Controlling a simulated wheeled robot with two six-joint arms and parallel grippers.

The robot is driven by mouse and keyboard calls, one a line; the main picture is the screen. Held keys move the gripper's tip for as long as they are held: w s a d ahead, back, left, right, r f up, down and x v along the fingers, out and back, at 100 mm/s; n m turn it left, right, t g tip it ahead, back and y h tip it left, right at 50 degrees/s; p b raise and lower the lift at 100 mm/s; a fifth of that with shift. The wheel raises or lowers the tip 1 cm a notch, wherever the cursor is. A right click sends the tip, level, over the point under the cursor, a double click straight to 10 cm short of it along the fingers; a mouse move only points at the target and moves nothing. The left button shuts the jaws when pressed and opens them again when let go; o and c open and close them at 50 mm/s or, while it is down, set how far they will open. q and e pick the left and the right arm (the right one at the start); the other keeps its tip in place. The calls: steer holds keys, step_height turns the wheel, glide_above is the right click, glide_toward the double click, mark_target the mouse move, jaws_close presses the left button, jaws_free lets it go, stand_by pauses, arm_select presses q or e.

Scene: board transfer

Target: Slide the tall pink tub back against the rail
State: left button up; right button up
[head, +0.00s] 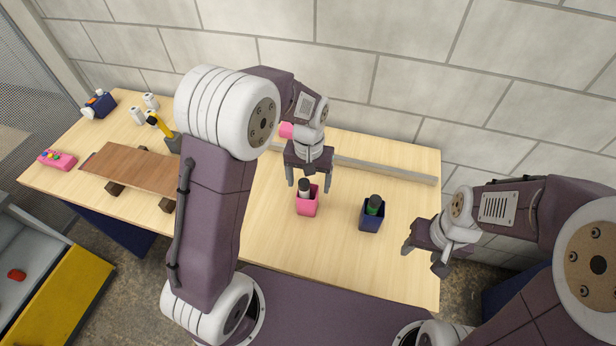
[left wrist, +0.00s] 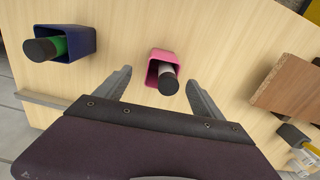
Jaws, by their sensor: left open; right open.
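The pink tub (head: 306,208) stands upright near the middle of the table, in front of the grey rail (head: 385,169) and apart from it. A grey cylinder with a black top (head: 304,187) stands in it. In the left wrist view the pink tub (left wrist: 154,72) shows between the fingers. My left gripper (head: 309,184) is open and points down, above and on the rail side of the tub, one finger to each side; I cannot tell whether they touch it. My arm hides part of the rail.
A navy tub (head: 370,221) holding a green, black-topped cylinder stands right of the pink tub. A brown board (head: 135,168) on dark blocks and a yellow-handled tool (head: 160,125) lie at left. A pink patch (head: 287,130) shows beside my left wrist; I cannot tell what it is.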

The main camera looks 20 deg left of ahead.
mark_target(307, 199)
arm_select(q)
steer(key=shift+a+f, duration=0.2)
steer(key=shift+a, duration=0.05)
step_height(307, 199, down, 9)
steer(key=shift+r+p, duration=0.1)
steer(key=shift+p, duration=0.25)
arm_select(e)
steer(key=shift+a+r, duration=0.25)
steer(key=shift+r, duration=0.05)
